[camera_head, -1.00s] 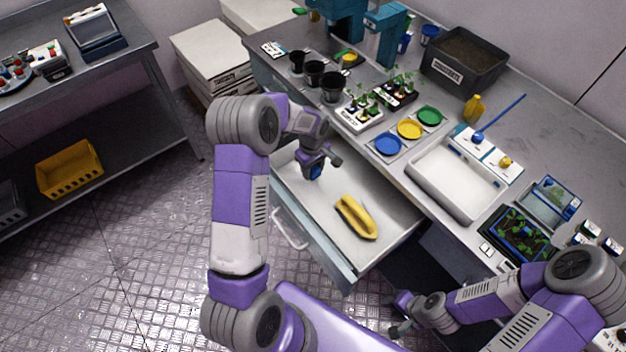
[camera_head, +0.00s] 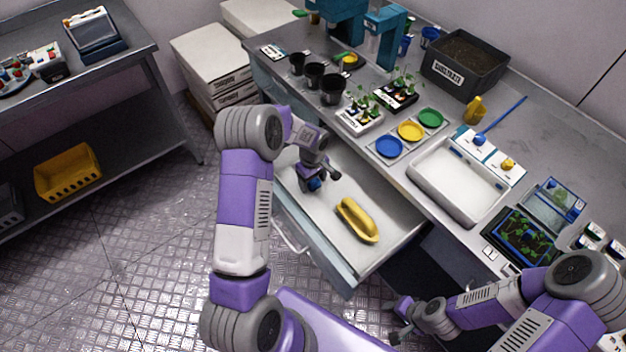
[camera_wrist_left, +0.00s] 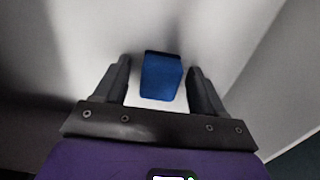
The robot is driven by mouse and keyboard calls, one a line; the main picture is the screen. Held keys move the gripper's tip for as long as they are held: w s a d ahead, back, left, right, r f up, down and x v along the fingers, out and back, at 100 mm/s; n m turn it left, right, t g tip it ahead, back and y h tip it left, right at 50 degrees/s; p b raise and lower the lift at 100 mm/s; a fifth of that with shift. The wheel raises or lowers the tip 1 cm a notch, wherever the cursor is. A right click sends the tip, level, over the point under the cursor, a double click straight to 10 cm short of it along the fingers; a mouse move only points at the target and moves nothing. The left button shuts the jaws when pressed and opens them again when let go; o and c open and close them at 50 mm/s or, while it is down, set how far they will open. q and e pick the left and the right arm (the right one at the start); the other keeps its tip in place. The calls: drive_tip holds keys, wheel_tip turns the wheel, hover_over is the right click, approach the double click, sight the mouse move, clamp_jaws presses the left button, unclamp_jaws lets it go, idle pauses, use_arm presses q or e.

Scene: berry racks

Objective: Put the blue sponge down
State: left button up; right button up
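The blue sponge (camera_head: 314,184) is in the open drawer (camera_head: 372,258), toward its far-left end. It appears to rest on the drawer floor. My left gripper (camera_head: 319,180) is over it with the fingers spread. In the left wrist view the sponge (camera_wrist_left: 162,78) sits between the two fingertips (camera_wrist_left: 160,72), with a gap on each side, so neither finger grips it. The underside of the sponge is hidden. My right gripper (camera_head: 401,320) is open and empty, low in front of the bench, away from the drawer.
A yellow trough-shaped item (camera_head: 357,220) lies in the drawer, right of the sponge. The bench above holds black pots (camera_head: 331,88), coloured dishes (camera_head: 389,146), a white tray (camera_head: 457,180) and a dark substrate bin (camera_head: 463,62). The drawer floor is otherwise mostly clear.

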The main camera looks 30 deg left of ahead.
use_arm(q)
drive_tip(key=shift+r, duration=0.15)
drive_tip(key=shift+r+p, duration=0.3)
drive_tip(key=shift+r, duration=0.1)
wheel_tip(320, 180, up, 11)
drive_tip(key=p, duration=0.2)
drive_tip(key=shift+r, duration=0.15)
